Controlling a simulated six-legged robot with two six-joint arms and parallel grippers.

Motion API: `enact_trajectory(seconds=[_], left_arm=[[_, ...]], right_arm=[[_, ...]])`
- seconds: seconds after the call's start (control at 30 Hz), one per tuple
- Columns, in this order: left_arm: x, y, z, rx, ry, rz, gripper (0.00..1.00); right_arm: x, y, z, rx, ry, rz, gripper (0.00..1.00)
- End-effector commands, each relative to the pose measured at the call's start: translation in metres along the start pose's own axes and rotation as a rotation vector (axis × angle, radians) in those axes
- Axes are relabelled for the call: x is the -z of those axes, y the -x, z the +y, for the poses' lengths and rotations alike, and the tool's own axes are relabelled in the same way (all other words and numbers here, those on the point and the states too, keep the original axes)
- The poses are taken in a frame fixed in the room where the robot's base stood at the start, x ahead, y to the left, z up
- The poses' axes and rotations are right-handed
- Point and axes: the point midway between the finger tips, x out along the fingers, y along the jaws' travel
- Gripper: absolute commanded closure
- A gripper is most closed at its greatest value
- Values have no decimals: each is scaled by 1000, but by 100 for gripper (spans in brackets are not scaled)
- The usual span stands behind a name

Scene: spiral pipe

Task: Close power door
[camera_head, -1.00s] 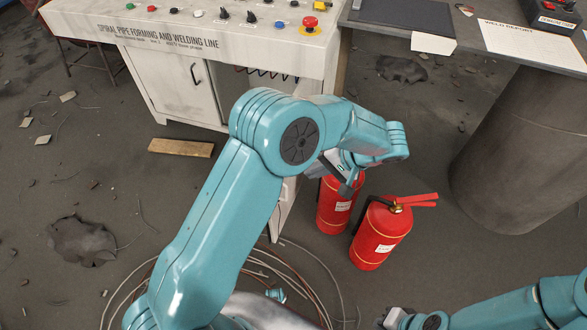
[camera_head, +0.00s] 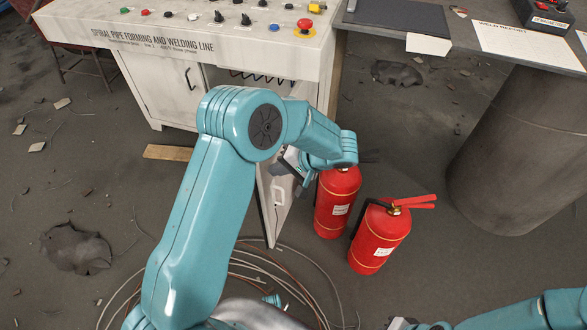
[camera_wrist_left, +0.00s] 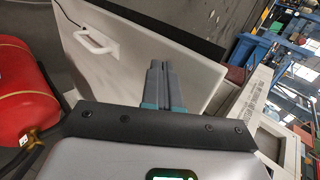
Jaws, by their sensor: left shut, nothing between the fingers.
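The power door (camera_head: 280,218) is a white panel hanging open under the control console, with its lower part showing behind my left arm. In the left wrist view the door (camera_wrist_left: 125,75) fills the middle, with a white handle (camera_wrist_left: 97,41) to the left of the fingers. My left gripper (camera_head: 281,170) is shut and empty, in front of the door's upper part. In the left wrist view its fingers (camera_wrist_left: 158,67) lie together over the door's face; I cannot tell whether they touch it. My right gripper (camera_head: 398,322) is only partly in view at the bottom edge.
Two red fire extinguishers (camera_head: 336,205) (camera_head: 378,240) stand just right of the door; one also shows in the left wrist view (camera_wrist_left: 25,90). Loose cables (camera_head: 300,285) lie on the floor below. The white console (camera_head: 180,50) is behind, and a dark table leg (camera_head: 510,150) stands right.

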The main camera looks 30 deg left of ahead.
Motion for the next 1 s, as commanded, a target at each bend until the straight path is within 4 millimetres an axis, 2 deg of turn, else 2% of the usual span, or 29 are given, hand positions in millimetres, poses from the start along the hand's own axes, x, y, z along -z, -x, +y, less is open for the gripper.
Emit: enact_trajectory(seconds=[0.13, 0.53, 0.67, 0.87, 1.0], left_arm=[[0, -6, -6, -1, -1, 1, 100], [0, -8, -7, -1, -3, 2, 100], [-1, -16, -13, 0, -13, 12, 100], [-2, -49, -40, 0, -62, 67, 100], [2, -88, -73, 0, -124, 137, 100]], right_arm=[[0, 0, 0, 0, 0, 0, 100], [0, 0, 0, 0, 0, 0, 100], [0, -4, 2, 0, 0, 0, 100], [0, -20, 7, 0, 0, 0, 100], [1, -38, 14, 0, 0, 0, 100]])
